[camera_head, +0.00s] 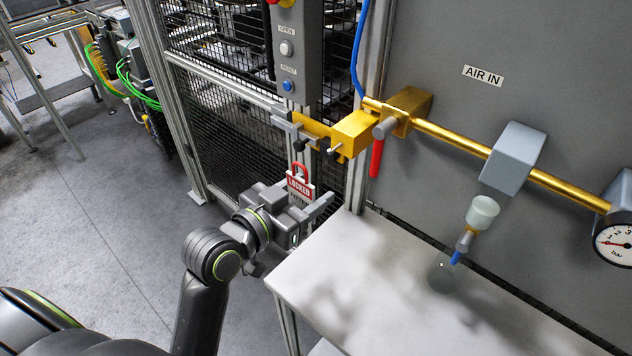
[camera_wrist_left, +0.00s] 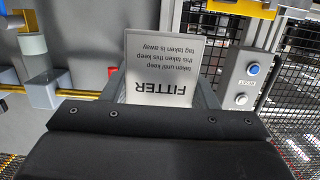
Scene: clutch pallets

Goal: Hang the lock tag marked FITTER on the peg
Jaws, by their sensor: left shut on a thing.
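The lock tag (camera_head: 300,187) has a red shackle and a red band reading LOCKED in the head view. In the left wrist view the tag (camera_wrist_left: 161,68) is a pale plate reading FITTER, upside down. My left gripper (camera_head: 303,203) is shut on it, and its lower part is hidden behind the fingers. The tag is below and left of a yellow bracket (camera_head: 313,128), apart from it. I cannot tell which is the named peg. My right gripper is not in view.
A red valve handle (camera_head: 376,158) hangs right of the bracket under the brass pipe (camera_head: 452,138). A button box (camera_head: 291,60) stands above the bracket, against the mesh guard (camera_head: 233,130). The white table (camera_head: 375,265) below is mostly clear.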

